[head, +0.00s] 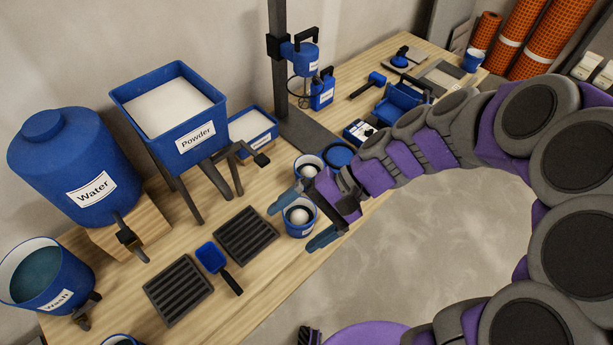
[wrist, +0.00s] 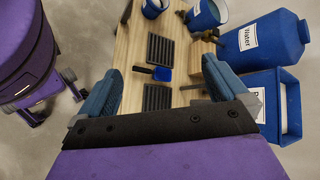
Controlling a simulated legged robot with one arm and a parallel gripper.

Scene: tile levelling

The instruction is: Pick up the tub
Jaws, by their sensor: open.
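A small blue tub (head: 300,230) with a white label and pale contents stands near the front edge of the bench. My gripper (head: 298,222) is open, with one teal finger on the left of this tub and the other at its lower right. Whether either finger touches it I cannot tell. A similar tub (head: 306,162) stands just behind, partly hidden by my gripper. In the wrist view my gripper (wrist: 158,86) shows both fingers spread wide. No tub is clear between them there; the gripper's own body hides the near area.
On the wooden bench (head: 225,310) are two black ribbed trays (head: 246,236) (head: 179,290) and a blue scoop (head: 212,258). A water tank (head: 75,160), powder hopper (head: 185,140) and wash bucket (head: 50,300) stand left. A mixer stand (head: 278,60) rises behind. Open floor (head: 430,240) lies in front.

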